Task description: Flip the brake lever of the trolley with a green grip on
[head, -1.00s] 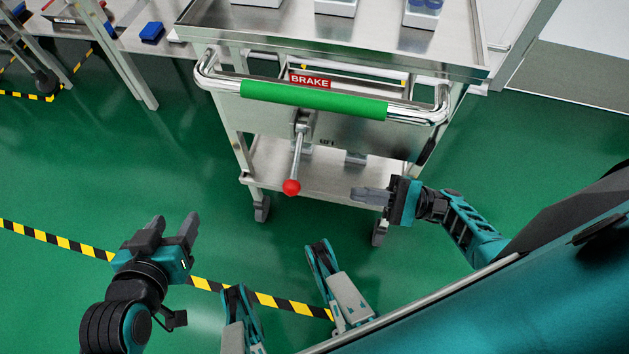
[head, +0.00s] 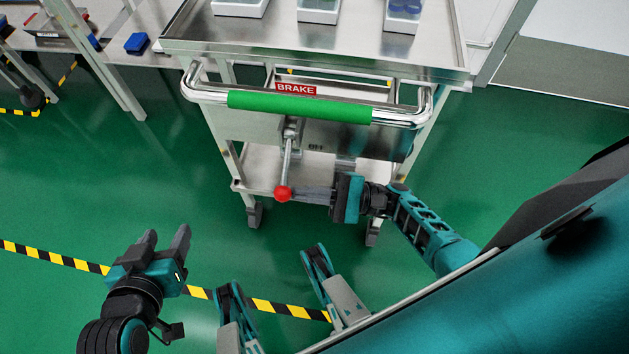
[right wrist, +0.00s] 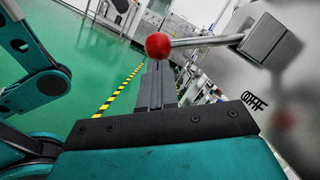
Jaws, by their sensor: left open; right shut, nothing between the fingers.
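The trolley (head: 315,48) stands ahead of me, with a green grip (head: 300,106) on its chrome handlebar. Its brake lever (head: 287,160) hangs down below the red BRAKE label (head: 296,88) and ends in a red ball knob (head: 283,194). My right gripper (head: 300,194) is shut and empty, with its fingertips at the right side of the knob. In the right wrist view the red knob (right wrist: 159,45) is at the tips of the shut fingers (right wrist: 157,84); I cannot tell whether they touch. My left gripper (head: 168,240) is open and empty, low on the left, away from the trolley.
White trays (head: 319,10) stand on the trolley top. A bench with a blue box (head: 137,43) is at the back left. Yellow-black floor tape (head: 60,258) crosses the green floor, which is clear left of the trolley.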

